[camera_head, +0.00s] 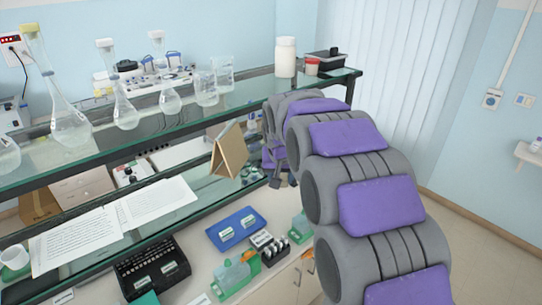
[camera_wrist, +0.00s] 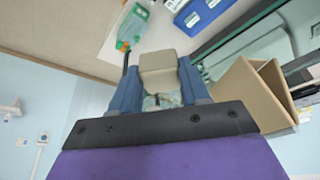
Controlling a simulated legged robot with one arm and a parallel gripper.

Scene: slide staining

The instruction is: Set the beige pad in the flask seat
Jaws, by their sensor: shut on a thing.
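The beige pad (camera_wrist: 158,66) is a small block between the blue fingers of my gripper (camera_wrist: 158,82) in the wrist view. The gripper is shut on it. In the head view my gripper (camera_head: 279,180) hangs at the right end of the glass shelving, right of a brown folded stand (camera_head: 229,152); the pad cannot be made out there. The stand also shows to the right of the fingers in the wrist view (camera_wrist: 245,92). I cannot tell which spot is the flask seat.
Several glass flasks (camera_head: 68,128) stand on the upper glass shelf (camera_head: 150,128). Below are open papers (camera_head: 112,222), a blue tray (camera_head: 235,229), a black rack (camera_head: 153,268) and green-based bottles (camera_head: 232,276). Some bare counter shows around the blue tray.

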